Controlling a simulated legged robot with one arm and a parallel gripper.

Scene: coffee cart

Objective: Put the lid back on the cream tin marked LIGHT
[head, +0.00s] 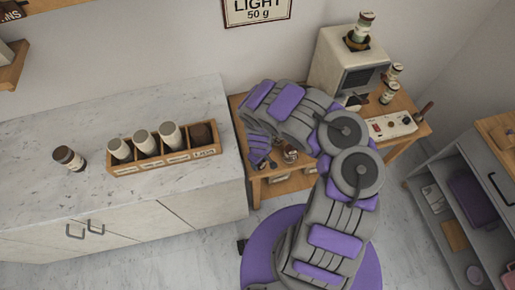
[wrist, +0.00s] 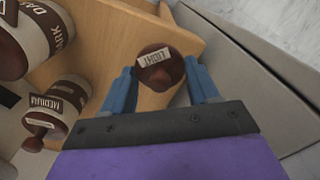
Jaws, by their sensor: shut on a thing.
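My gripper (wrist: 160,82) shows in the wrist view with its two blue fingers closed around a dark brown lid (wrist: 158,76). The lid carries a pale label reading LIGHT, upside down in this view. Light wood lies behind the lid; I cannot tell whether they touch. No tin body marked LIGHT can be made out. In the head view my purple gripper is partly hidden behind my arm, near the left end of the wooden table (head: 420,130).
Tins marked DARK (wrist: 22,38) and MEDIUM (wrist: 60,108) are close on the left in the wrist view. A cream machine (head: 335,60) stands on the table, with tins (head: 389,92) beside it.

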